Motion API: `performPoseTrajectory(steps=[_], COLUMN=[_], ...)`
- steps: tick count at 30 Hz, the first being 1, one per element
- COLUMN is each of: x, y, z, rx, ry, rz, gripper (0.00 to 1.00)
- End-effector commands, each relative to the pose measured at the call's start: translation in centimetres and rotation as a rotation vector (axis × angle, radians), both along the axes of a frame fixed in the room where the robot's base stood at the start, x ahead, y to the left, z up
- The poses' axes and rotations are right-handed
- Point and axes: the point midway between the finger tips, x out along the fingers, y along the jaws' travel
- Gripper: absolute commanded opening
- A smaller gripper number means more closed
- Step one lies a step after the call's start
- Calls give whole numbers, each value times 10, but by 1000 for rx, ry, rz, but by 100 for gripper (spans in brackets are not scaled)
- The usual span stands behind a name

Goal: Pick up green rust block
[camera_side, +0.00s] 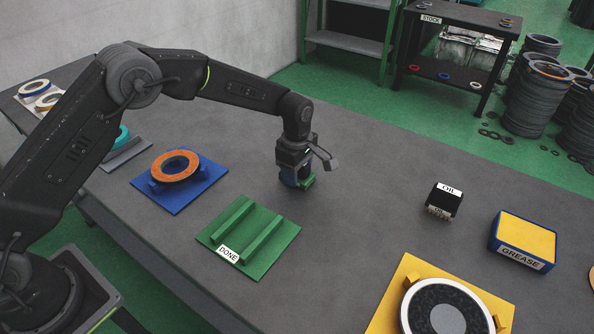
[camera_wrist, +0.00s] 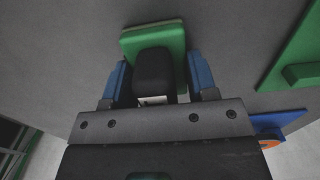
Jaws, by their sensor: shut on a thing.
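The green block (camera_wrist: 171,37) is between the two blue fingers of my gripper (camera_wrist: 158,78) in the wrist view. A black part covers the middle of the block there. In the side view the green block (camera_side: 308,183) shows below my gripper (camera_side: 296,180), low at the table surface near the middle of the table. My gripper is shut on the block. I cannot tell whether the block touches the table. Rust on it is too small to make out.
A green DONE plate (camera_side: 283,236) with two raised bars lies to the left and front of my gripper. A blue plate (camera_side: 205,186) holds an orange-topped ring (camera_side: 163,163). An OIL box (camera_side: 446,199), a GREASE box (camera_side: 522,242) and a yellow plate (camera_side: 412,266) stand to the right.

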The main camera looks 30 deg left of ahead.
Motion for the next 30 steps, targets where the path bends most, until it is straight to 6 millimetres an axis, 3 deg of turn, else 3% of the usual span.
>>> performPoseTrajectory(steps=[8, 13, 24, 30], x=[1, 1, -21, -28], y=[0, 0, 79, 104], z=[15, 44, 90, 105], rx=[-1, -1, 0, 0], ry=[-2, -4, -1, 1], rz=[0, 0, 4, 1], gripper=[26, 26, 26, 26])
